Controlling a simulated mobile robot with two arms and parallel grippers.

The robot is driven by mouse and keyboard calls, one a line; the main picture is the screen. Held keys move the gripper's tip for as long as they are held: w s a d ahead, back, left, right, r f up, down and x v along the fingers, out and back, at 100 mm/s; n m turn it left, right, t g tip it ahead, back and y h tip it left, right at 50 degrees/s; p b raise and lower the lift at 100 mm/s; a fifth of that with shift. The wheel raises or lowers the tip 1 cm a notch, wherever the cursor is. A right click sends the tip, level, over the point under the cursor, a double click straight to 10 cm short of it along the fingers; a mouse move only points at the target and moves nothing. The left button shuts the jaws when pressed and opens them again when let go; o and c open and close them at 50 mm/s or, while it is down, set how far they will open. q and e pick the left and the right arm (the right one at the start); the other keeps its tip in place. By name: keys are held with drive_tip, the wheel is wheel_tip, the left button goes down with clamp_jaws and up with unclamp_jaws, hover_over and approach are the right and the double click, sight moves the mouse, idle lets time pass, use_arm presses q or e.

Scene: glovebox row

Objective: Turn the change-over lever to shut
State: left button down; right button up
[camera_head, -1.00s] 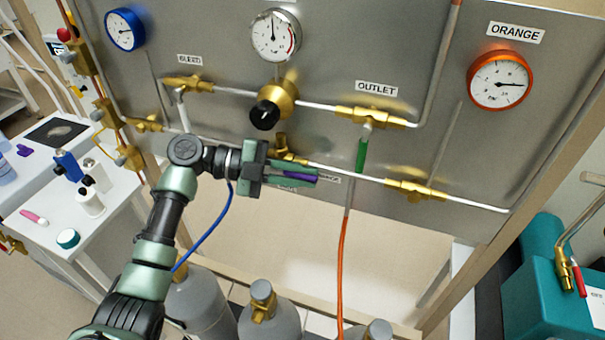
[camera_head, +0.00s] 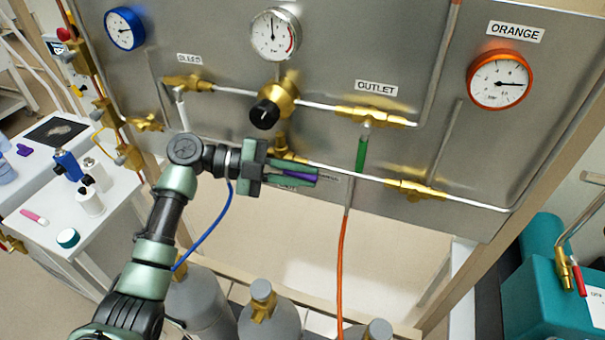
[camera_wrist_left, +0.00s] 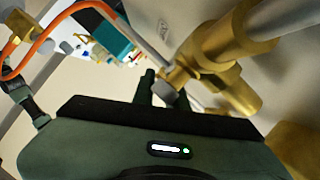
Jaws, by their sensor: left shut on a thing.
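My left gripper (camera_head: 313,177) is shut on a purple lever handle (camera_head: 299,176) at the lower middle of the grey panel. The handle points right and slightly down, and the fingers hide much of it. Its brass valve body (camera_head: 284,150) shows just above the gripper. A label (camera_head: 330,178) behind the fingertips is mostly covered. In the left wrist view, the dark fingers (camera_wrist_left: 155,90) reach toward a brass fitting (camera_wrist_left: 215,50), and the handle cannot be made out.
A green lever (camera_head: 361,152) hangs from the outlet valve (camera_head: 370,115) to the right. A black-knobbed regulator (camera_head: 270,107) is above. An orange hose (camera_head: 342,270) hangs below the panel. Grey cylinders (camera_head: 262,315) stand underneath. A white table (camera_head: 100,220) with bottles is at left.

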idle(0.4)
use_arm(q)
drive_tip(key=shift+f, duration=0.1)
drive_tip(key=f+y+b, duration=0.1)
drive_tip(key=b, duration=0.2)
drive_tip(key=shift+r, duration=0.15)
